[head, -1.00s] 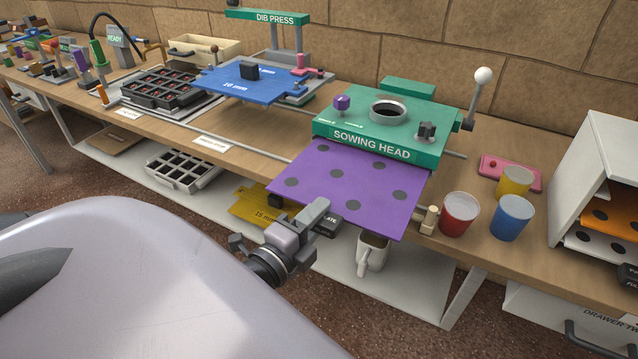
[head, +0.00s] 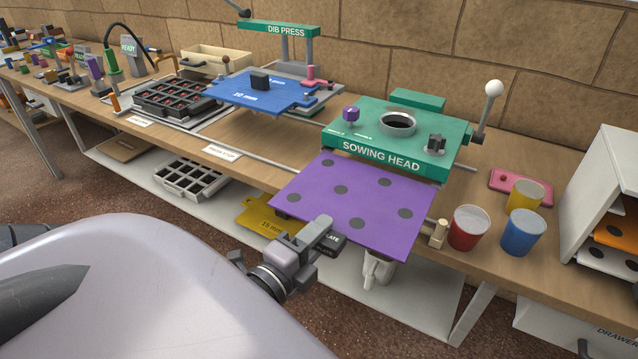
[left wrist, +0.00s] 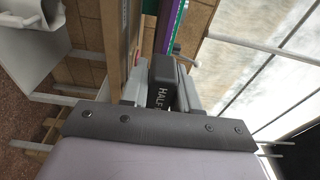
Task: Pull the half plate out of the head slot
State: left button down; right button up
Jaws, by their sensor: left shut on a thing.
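The half plate (head: 350,200) is purple with several dark round spots. It sticks out level from the front of the green sowing head (head: 385,152); its back edge meets the head's front, and how much sits inside the slot is hidden. Its black handle (head: 331,240) is at the front edge, with part of its label showing. My left gripper (head: 322,233) is shut on this handle. In the left wrist view the handle (left wrist: 160,88) shows between the fingers, reading "HALF". My right gripper is not in view.
Red (head: 468,228), blue (head: 522,233) and yellow (head: 526,196) cups stand right of the plate, near a wooden peg (head: 439,233). A white mug (head: 379,272) is below the plate. The dib press's blue plate (head: 262,94) is to the left. A white cabinet (head: 603,190) stands at right.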

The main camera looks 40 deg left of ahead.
pick_arm(q)
jog(key=shift+s+d+f+b, duration=0.1)
jog(key=shift+s+d+b, duration=0.1)
jog(key=shift+s+b, duration=0.5)
jog(key=shift+s+d, duration=0.15)
jog(key=shift+s, duration=0.6)
